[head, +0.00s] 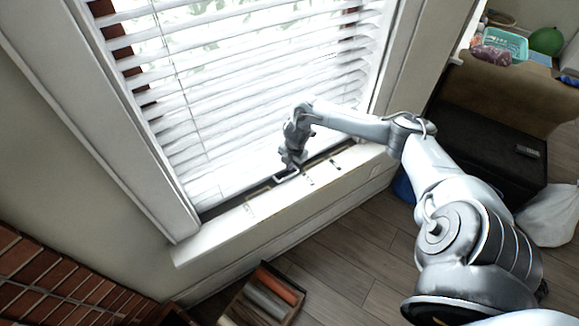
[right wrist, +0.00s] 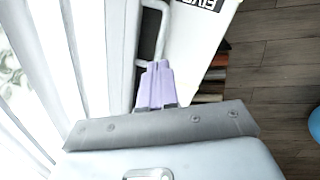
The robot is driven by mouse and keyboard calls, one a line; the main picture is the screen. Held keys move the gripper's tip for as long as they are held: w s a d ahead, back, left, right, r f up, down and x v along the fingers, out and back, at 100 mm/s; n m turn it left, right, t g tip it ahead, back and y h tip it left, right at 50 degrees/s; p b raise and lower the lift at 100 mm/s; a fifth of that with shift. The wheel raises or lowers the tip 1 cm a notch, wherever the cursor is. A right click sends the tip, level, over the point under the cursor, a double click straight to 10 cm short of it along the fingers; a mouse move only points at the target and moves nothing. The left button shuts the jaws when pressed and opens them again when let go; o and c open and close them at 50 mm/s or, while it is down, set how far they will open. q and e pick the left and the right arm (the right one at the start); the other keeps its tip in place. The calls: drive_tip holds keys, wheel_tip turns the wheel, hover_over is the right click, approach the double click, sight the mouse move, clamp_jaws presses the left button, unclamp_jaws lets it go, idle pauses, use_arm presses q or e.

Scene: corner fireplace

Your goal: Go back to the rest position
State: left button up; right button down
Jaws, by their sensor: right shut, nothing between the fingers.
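My right arm (head: 428,170) stretches from the lower right up to the window. My right gripper (head: 290,165) is at the window's bottom edge, just above the sill (head: 225,232). In the right wrist view its pale purple fingers (right wrist: 157,85) are together, with nothing between them. A grey loop-shaped handle (right wrist: 150,38) on the window frame is right by the fingertips. Whether they touch it I cannot tell. The handle also shows in the head view (head: 287,175), partly behind the gripper. My left gripper is in neither view.
White blinds (head: 215,95) hang over the window behind the gripper. A brick surface (head: 50,275) is at lower left, and a crate with coloured rolls (head: 265,292) is on the floor below the sill. A black chest (head: 485,150) stands right of the arm. Some wooden floor (head: 345,250) is clear.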

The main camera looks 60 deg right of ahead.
wheel_tip(320, 180, up, 6)
drive_tip(key=s+p, duration=0.1)
drive_tip(key=s+a+f+g+y, duration=0.2)
drive_tip(key=s+a+f, duration=0.4)
drive_tip(key=a+f, duration=0.35)
drive_tip(key=s+a+f+y, duration=0.1)
drive_tip(key=s+a+f, duration=0.15)
drive_tip(key=a, duration=0.25)
drive_tip(key=s+a+f+n+y, duration=0.1)
drive_tip(key=a+f, duration=0.2)
drive_tip(key=a, duration=0.3)
drive_tip(key=s+a+f+y, duration=0.1)
drive_tip(key=s+a+f, duration=0.1)
drive_tip(key=a, duration=0.3)
drive_tip(key=s+a+r+m+t+y, duration=0.1)
drive_tip(key=a+r+m+t, duration=0.1)
drive_tip(key=a, duration=0.8)
drive_tip(key=a+r+m+t, duration=0.2)
drive_tip(key=a+m, duration=0.1)
drive_tip(key=a, duration=0.8)
drive_tip(key=s+d+r+m+h, duration=0.1)
drive_tip(key=d+r+m+h, duration=0.1)
drive_tip(key=d+r+m, duration=0.4)
drive_tip(key=d+r+m+h, duration=0.3)
drive_tip(key=r+m, duration=0.1)
drive_tip(key=r, duration=0.3)
wheel_tip(320, 180, up, 31)
drive_tip(key=s+p, duration=0.1)
drive_tip(key=p, duration=3)
